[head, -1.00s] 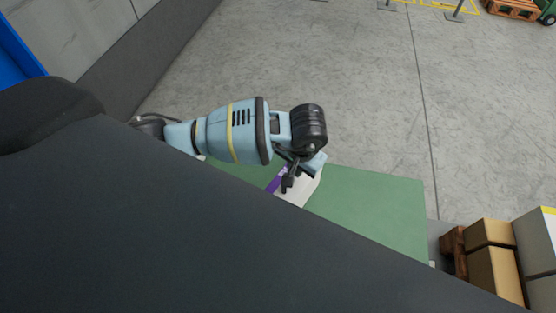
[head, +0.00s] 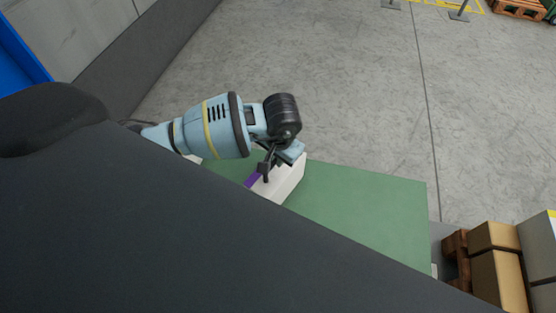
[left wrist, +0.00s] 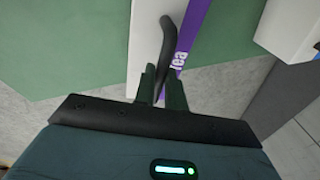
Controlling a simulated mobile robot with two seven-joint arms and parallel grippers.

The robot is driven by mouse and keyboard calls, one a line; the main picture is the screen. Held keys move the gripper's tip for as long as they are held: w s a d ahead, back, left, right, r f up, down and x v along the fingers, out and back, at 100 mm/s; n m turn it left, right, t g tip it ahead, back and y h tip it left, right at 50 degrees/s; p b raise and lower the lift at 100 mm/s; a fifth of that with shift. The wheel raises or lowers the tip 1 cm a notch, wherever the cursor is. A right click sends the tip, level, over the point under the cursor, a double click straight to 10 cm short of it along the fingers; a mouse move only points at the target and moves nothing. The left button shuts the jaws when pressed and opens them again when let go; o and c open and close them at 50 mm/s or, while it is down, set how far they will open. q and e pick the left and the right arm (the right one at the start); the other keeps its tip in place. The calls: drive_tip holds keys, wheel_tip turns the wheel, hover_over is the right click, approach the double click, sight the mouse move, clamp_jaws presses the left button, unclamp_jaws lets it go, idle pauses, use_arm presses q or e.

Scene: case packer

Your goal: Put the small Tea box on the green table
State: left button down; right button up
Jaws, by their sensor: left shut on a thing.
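The small Tea box (head: 284,182) is white with a purple band, and "Tea" lettering shows on it in the left wrist view (left wrist: 183,60). My left gripper (head: 268,168) is shut on the box; in the left wrist view its fingers (left wrist: 163,88) meet at the near end of the box. In the head view the box appears over the left part of the green table (head: 365,205). I cannot tell whether its underside touches the table. The dark foreground hides the near side of the table and part of the box. My right gripper is not in view.
Cardboard boxes (head: 497,275) stand on a pallet right of the table. The table's right half is clear. A white object with a blue edge (left wrist: 285,28) is at the right of the left wrist view. Open concrete floor (head: 350,80) lies beyond the table.

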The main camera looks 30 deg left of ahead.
use_arm(q)
wheel_tip(320, 180, down, 2)
drive_tip(key=shift+f+b, duration=0.2)
drive_tip(key=shift+b, duration=0.25)
drive_tip(key=shift+r, duration=0.1)
drive_tip(key=shift+w, duration=0.1)
drive_tip(key=c, duration=1.9)
unclamp_jaws()
drive_tip(key=shift+f, duration=0.2)
drive_tip(key=o, duration=0.4)
drive_tip(key=shift+o, duration=0.2)
wheel_tip(320, 180, up, 12)
drive_tip(key=s+d, duration=0.1)
drive_tip(key=shift+s+d+p, duration=0.3)
drive_tip(key=shift+p, duration=0.05)
